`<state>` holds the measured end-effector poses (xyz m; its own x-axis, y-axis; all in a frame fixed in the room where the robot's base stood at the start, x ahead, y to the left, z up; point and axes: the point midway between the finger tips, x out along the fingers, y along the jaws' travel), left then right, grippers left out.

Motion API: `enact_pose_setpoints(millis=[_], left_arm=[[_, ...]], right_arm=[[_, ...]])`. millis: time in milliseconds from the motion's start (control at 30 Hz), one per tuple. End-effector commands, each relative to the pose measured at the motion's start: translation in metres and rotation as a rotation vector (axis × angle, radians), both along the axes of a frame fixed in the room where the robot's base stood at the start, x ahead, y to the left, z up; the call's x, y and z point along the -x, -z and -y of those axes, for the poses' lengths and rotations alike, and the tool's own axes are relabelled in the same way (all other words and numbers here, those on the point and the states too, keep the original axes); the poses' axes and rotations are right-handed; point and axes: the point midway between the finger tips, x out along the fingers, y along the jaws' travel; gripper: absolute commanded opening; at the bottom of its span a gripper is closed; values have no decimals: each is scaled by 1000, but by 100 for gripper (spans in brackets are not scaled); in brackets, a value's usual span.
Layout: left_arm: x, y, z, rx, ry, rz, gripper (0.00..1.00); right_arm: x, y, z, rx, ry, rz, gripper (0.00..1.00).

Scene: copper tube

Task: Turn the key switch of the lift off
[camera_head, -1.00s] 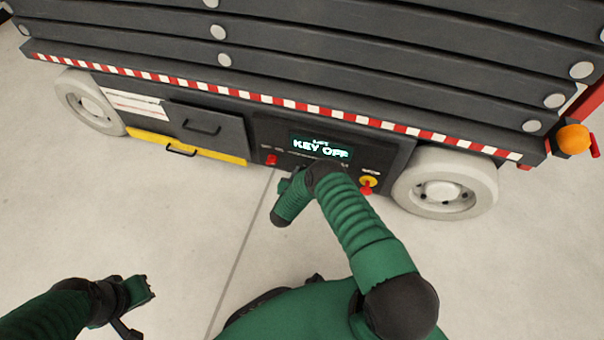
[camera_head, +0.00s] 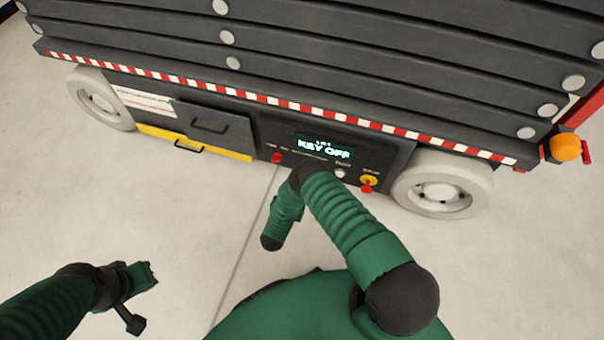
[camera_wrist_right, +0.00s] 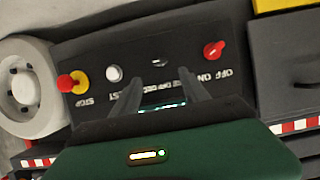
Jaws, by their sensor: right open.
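The lift's dark control panel (camera_head: 365,152) has a lit display (camera_head: 323,149) reading "KEY OFF". The red key switch (camera_head: 277,158) is on the panel's left. In the upside-down right wrist view, the red key switch (camera_wrist_right: 213,49) sits above "OFF" and "ON" lettering, and its knob is tilted. My right gripper (camera_wrist_right: 160,82) is open and empty in front of the panel. Its fingers are beside the switch, apart from it. In the head view my right arm hides this gripper. My left gripper (camera_head: 140,280) is low at the left, far from the panel; its jaw opening is unclear.
A red and yellow stop button (camera_head: 368,183) and a whitish button (camera_head: 339,173) are on the panel's right. A grey drawer front with a handle (camera_head: 209,124) lies left of the panel. Wheels flank the lift's base. The pale floor ahead is clear.

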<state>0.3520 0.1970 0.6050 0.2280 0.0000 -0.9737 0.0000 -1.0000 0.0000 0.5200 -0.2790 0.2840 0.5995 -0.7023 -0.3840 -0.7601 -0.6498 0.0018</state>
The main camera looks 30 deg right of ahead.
Motion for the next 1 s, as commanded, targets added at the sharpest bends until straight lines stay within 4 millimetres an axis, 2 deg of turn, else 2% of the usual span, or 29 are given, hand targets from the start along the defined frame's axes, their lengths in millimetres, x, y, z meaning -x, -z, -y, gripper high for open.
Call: enact_pose_setpoints(millis=[33,233,767,867,967,1000], left_arm=[[0,-11,0,0,0,0,0],[0,-20,0,0,0,0,0],[0,-20,0,0,0,0,0],[0,-20,0,0,0,0,0],[0,-20,0,0,0,0,0],[0,-20,0,0,0,0,0]], right_arm=[[8,-9,-10,-3,-4,-3,53],[28,-18,-32,-2,-1,-2,53],[29,-19,-36,-4,-3,1,53],[6,-31,-44,-47,-54,9,53],[-41,-64,-66,-146,-187,8,53],[-59,-83,-78,-190,-260,-5,53]])
